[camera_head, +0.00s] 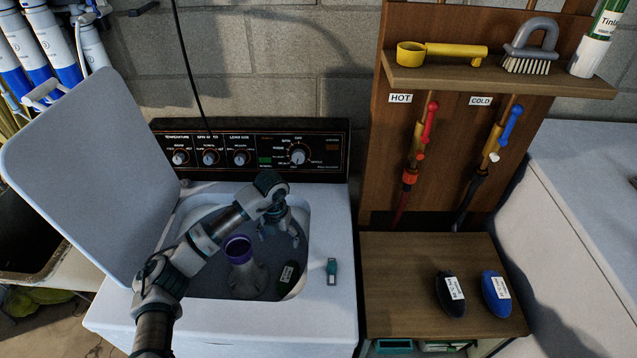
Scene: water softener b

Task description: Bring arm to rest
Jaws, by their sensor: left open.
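My left arm (201,240) comes in from the bottom left and bends over the open washing machine (325,230). My left gripper (286,236) points down into the tub opening at its right side. It is open, and I see nothing between its fingers. The agitator (246,275) with a purple top stands in the tub, left of the gripper. A dark oval object with a label (287,273) is in the tub below the gripper. The arm hides part of the opening. My right gripper is not in view.
The raised lid (90,175) stands left of my arm. The control panel (250,150) is behind the tub. A small teal item (331,270) lies on the washer's right top. A wooden stand (400,290) holds black (450,295) and blue (496,294) oval objects.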

